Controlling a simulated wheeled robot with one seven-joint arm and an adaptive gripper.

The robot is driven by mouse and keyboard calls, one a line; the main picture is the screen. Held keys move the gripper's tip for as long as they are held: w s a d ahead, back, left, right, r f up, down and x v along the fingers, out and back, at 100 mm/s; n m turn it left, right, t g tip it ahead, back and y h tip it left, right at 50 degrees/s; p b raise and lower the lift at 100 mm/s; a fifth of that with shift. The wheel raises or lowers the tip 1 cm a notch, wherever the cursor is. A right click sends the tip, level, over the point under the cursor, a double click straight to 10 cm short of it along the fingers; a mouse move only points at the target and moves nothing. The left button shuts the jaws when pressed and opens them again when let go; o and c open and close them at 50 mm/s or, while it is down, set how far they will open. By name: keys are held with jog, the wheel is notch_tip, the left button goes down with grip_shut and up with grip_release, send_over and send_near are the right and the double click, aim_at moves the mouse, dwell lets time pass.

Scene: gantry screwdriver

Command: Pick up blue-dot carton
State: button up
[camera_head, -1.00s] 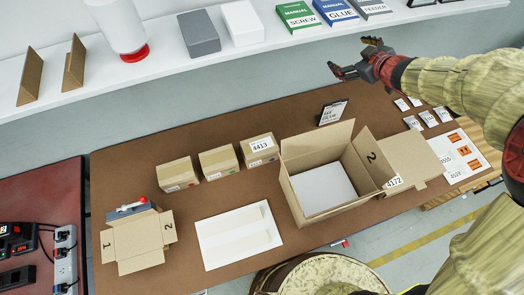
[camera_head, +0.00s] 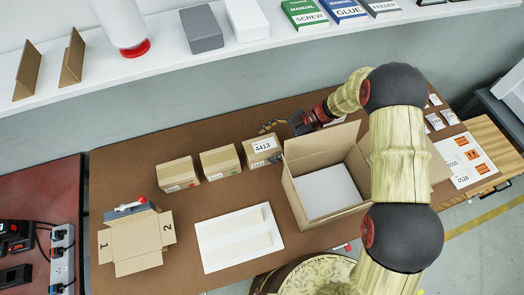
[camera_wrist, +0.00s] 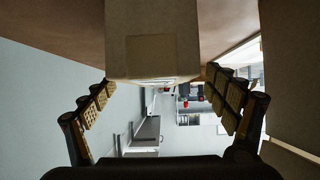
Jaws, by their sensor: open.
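Three small brown cartons stand in a row: the left one (camera_head: 177,174), the middle one (camera_head: 219,162) and the right one (camera_head: 258,158), labelled 4413. I cannot make out a blue dot on any of them. My gripper (camera_head: 269,139) is open at the right carton's back right corner, its fingers pointing left. In the wrist view a carton (camera_wrist: 152,40) fills the upper middle, just beyond and between the spread fingers (camera_wrist: 158,86). Contact with it cannot be told.
A large open box (camera_head: 303,205) stands close to the right of the row. A white sheet (camera_head: 210,256) and a small open carton (camera_head: 140,248) lie in front. A white shelf (camera_head: 170,53) runs behind. My arm hides part of the table's right side.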

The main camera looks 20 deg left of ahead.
aim_at(252, 152)
jog(key=b+x, duration=0.2)
jog(key=x, duration=0.4)
jog(key=shift+s+a+f, duration=0.1)
jog(key=shift+a, duration=0.3)
jog(key=shift+c, duration=0.8)
jog(key=c, duration=1.5)
jog(key=shift+o, duration=0.2)
